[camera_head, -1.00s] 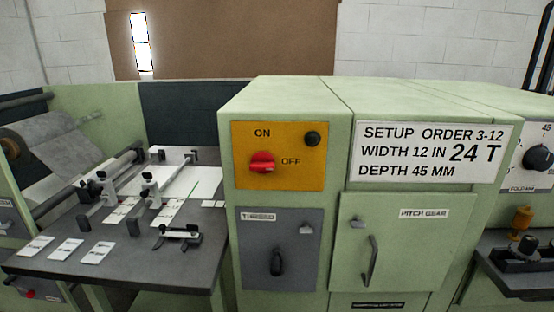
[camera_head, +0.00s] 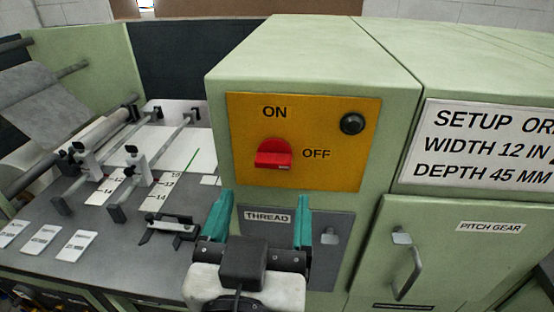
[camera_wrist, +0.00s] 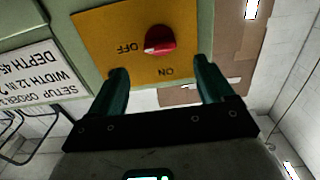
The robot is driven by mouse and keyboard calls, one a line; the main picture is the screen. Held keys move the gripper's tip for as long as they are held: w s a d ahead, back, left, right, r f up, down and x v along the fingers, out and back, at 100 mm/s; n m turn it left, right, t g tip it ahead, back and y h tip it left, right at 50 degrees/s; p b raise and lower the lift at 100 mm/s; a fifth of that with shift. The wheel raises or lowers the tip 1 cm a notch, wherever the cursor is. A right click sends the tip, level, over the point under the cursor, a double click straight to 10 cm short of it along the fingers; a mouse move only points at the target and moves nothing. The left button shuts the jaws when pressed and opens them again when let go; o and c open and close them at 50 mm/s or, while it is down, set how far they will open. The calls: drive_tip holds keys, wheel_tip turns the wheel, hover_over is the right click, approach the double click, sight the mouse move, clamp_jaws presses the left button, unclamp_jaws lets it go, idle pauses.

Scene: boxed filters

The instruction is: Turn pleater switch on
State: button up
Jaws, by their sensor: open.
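The red pleater switch (camera_head: 273,154) sits on a yellow plate (camera_head: 340,178) on the front of the green cabinet. ON is printed above the knob and OFF to its right; the knob's handle lies sideways, toward OFF. My gripper (camera_head: 262,215) has two teal fingers, spread open and empty, below the knob in the head view. In the wrist view the picture is upside down; the red knob (camera_wrist: 159,40) shows beyond and between the open fingers (camera_wrist: 160,82), apart from them.
A dark round button or lamp (camera_head: 352,124) is at the plate's upper right. A grey THREAD panel (camera_head: 335,225) is below, partly hidden by my gripper. A PITCH GEAR door (camera_head: 440,250) with a handle is at right. A work table (camera_head: 110,262) with rods and cards is at left.

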sight(272, 166)
drive_tip(key=w+p, duration=0.1)
drive_tip(key=w, duration=0.7)
drive_tip(key=shift+w+d, duration=0.15)
drive_tip(key=shift+c, duration=0.3)
drive_tip(key=c, duration=1)
